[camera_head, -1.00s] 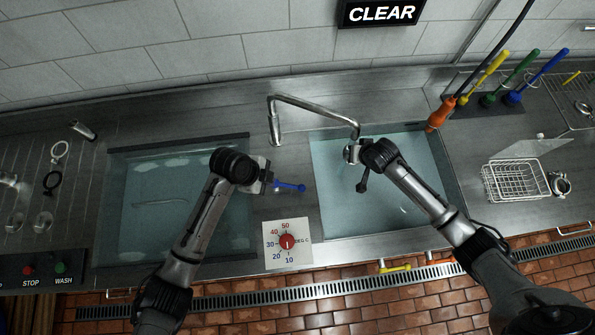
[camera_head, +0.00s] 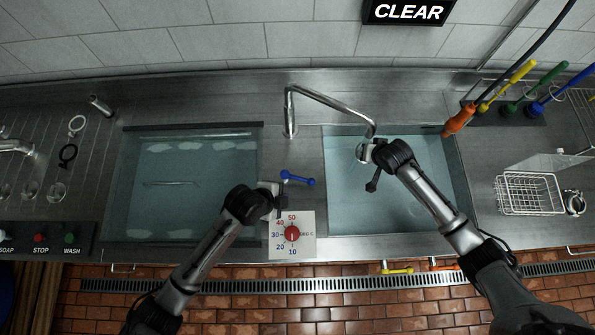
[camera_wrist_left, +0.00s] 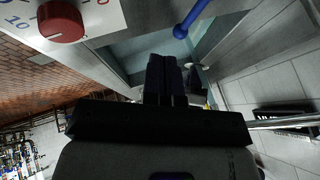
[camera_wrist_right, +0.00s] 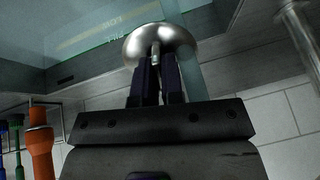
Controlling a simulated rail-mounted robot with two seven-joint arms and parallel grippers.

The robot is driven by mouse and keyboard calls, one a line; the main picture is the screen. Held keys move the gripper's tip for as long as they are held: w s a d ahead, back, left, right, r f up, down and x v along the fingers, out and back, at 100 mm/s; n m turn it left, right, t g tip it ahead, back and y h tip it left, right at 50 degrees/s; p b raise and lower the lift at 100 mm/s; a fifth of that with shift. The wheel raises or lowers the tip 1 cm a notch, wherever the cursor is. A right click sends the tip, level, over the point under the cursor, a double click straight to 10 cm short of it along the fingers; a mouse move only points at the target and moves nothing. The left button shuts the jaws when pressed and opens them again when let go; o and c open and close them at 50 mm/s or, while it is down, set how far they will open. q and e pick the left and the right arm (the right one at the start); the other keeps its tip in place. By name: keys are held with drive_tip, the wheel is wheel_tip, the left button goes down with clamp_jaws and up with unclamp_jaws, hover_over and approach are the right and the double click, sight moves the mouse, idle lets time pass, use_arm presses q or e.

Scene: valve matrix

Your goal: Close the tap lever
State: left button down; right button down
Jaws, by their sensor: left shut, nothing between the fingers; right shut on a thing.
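The blue tap lever (camera_head: 298,178) lies on the steel between the two basins, pointing right and slightly toward the front. It also shows at the top of the left wrist view (camera_wrist_left: 188,22). The chrome tap spout (camera_head: 330,101) arches over toward the right basin. My left gripper (camera_head: 275,188) is shut and empty, just left and in front of the lever, apart from it. My right gripper (camera_wrist_right: 157,66) is shut on the stem of a round metal piece (camera_wrist_right: 160,42), near the spout's end above the right basin. The spout's end is partly hidden.
A dial plate with a red knob (camera_head: 292,233) stands in front of the lever, close to my left gripper. Water-filled basins lie left (camera_head: 185,190) and right (camera_head: 420,205). A wire basket (camera_head: 530,193) and coloured-handled tools (camera_head: 520,88) are at right.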

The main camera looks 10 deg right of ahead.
sight(303, 179)
use_arm(q)
drive_tip(key=x, duration=0.8)
drive_tip(key=shift+w+d, duration=0.25)
drive_tip(key=shift+w, duration=0.2)
drive_tip(key=shift+w+d, duration=0.25)
drive_tip(key=shift+w, duration=0.25)
drive_tip(key=shift+w+d+f, duration=0.2)
drive_tip(key=shift+w+d, duration=0.1)
drive_tip(key=shift+w, duration=0.4)
drive_tip(key=shift+d, duration=0.1)
drive_tip(key=shift+w+d+n+t, duration=0.2)
drive_tip(key=shift+n+t, duration=0.1)
drive_tip(key=shift+n, duration=0.25)
drive_tip(key=shift+w+d+n+t, duration=0.15)
drive_tip(key=shift+n+t, duration=0.15)
drive_tip(key=shift+n, duration=0.25)
drive_tip(key=shift+w+d+y, duration=0.3)
drive_tip(key=shift+w, duration=0.05)
